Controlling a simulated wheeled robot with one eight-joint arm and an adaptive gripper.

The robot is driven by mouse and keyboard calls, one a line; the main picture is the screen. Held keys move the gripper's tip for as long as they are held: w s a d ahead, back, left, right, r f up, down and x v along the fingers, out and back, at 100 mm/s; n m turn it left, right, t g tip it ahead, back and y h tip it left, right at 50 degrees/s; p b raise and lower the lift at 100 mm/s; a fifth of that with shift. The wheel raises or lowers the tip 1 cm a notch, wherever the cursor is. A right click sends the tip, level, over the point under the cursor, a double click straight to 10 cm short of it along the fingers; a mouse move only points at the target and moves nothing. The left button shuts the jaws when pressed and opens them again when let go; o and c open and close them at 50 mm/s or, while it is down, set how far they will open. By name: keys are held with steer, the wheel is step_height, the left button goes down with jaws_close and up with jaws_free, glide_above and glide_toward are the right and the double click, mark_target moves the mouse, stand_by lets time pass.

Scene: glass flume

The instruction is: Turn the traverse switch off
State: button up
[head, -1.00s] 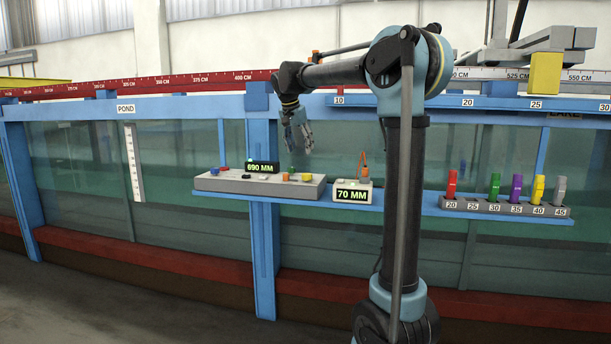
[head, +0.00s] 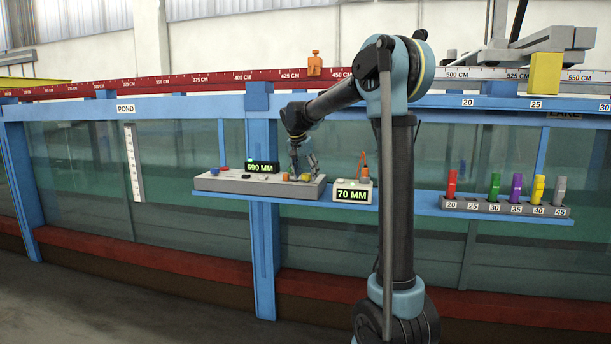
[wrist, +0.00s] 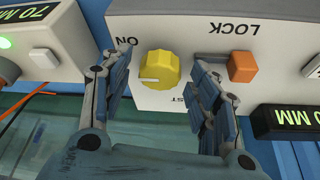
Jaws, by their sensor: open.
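The yellow rotary knob (wrist: 159,70) sits on the grey control panel (wrist: 178,100), with a pale pointer line toward the left of the picture. The word ON is printed at its upper left; a label ending in ST at its lower right is partly hidden. My gripper (wrist: 163,66) is open, its fingers on either side of the knob, with gaps showing. In the head view my gripper (head: 302,168) is down over the right end of the panel (head: 225,184). I cannot tell whether a finger touches the panel.
An orange square button (wrist: 242,67), near the word LOCK, is close beside the right finger. A black display (wrist: 289,119) reads MM upside down. A small box reading 70 MM (head: 352,195) stands right of the panel. A rack of coloured tabs (head: 505,207) is farther right.

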steer(key=c, duration=1.1)
steer(key=shift+o, duration=0.2)
steer(key=shift+n, duration=0.4)
steer(key=n+y, duration=0.1)
steer(key=n, duration=0.3)
steer(key=shift+s+d+t+y, duration=0.1)
steer(key=shift+d+t+y, duration=0.1)
steer(key=shift+t+y, duration=0.15)
steer(key=n+y, duration=0.1)
steer(key=n, duration=0.3)
steer(key=shift+d+y, duration=0.15)
steer(key=shift+y, duration=0.2)
steer(key=n, duration=0.2)
steer(key=n+g+y, duration=0.1)
steer(key=n, duration=0.1)
steer(key=shift+d+n+y, duration=0.2)
steer(key=shift+n+y, duration=0.1)
steer(key=shift+n, duration=0.1)
steer(key=n, duration=0.2)
steer(key=n+g+y, duration=0.1)
steer(key=n, duration=0.1)
steer(key=shift+w+d, duration=0.1)
steer(key=shift+w, duration=0.15)
steer(key=shift+n, duration=0.3)
